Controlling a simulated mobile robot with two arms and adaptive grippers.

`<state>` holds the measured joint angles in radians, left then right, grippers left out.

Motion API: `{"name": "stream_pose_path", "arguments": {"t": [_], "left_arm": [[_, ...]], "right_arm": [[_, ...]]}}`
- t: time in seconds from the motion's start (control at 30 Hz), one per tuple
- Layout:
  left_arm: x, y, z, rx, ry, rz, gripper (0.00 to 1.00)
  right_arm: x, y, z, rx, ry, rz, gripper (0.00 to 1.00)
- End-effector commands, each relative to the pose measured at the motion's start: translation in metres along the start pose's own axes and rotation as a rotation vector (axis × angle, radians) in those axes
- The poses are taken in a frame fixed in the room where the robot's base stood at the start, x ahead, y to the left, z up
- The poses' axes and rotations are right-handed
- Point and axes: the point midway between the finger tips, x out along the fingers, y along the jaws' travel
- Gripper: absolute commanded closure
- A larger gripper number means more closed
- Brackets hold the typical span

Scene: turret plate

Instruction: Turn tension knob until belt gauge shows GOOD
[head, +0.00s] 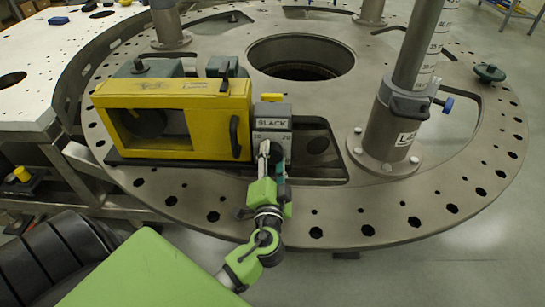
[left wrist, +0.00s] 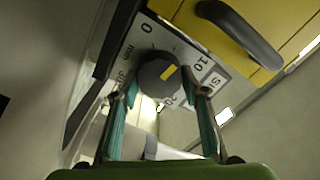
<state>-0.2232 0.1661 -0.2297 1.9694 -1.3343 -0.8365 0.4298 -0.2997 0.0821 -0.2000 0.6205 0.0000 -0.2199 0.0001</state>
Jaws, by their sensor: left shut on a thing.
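The tension knob (left wrist: 158,76) is a dark grey round dial with a yellow pointer mark, on a pale scale plate with printed numbers. In the left wrist view my left gripper (left wrist: 162,90) has a finger on each side of it and is shut on it. In the head view my left gripper (head: 271,157) reaches up to the front of the grey gauge block (head: 271,122), and the knob is mostly hidden there. The belt gauge label (head: 270,123) reads SLACK. In the wrist view it is partly cut off. My right gripper is not in view.
A yellow belt guard (head: 180,90) with a dark handle stands left of the gauge block. Both are on the round turret plate (head: 400,225), which has many holes. A thick grey post (head: 385,135) stands to the right, with a gap between.

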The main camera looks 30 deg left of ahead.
Motion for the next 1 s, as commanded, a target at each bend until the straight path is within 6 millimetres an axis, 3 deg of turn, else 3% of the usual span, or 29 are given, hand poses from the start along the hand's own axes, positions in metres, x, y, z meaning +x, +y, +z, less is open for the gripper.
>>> {"name": "stream_pose_path", "arguments": {"t": [0.6,1.0], "left_arm": [[0.000,0.002,0.000,0.483,0.000,0.001,0.81],[0.000,0.003,0.001,0.614,0.000,0.001,0.81]], "right_arm": [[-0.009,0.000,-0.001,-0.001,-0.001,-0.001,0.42],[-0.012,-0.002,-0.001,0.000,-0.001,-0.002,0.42]]}}
